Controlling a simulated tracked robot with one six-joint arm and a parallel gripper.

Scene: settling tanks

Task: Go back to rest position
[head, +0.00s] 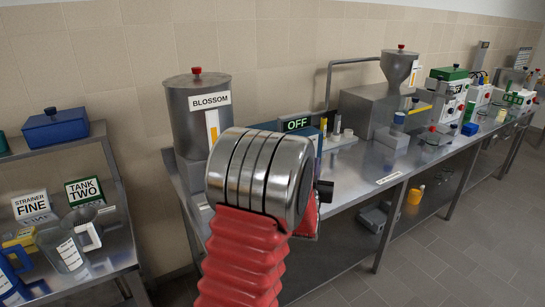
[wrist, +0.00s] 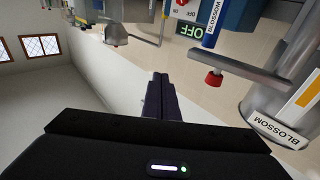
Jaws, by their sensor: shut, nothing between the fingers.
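My gripper (wrist: 161,98) shows in the wrist view as two dark fingers close together, shut and empty. It is in free air, and nothing touches its fingertips. In the head view my arm, with a red ribbed sleeve and a metal cuff, rises in the middle and hides most of the gripper. The steel BLOSSOM tank (head: 196,118) with a red knob stands behind the arm at left. It also shows at the right of the wrist view (wrist: 292,88), which is upside down.
The long steel bench (head: 350,190) carries an OFF sign (head: 297,124), a hopper machine (head: 400,68) and several instruments. The floor (head: 450,260) at right is clear.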

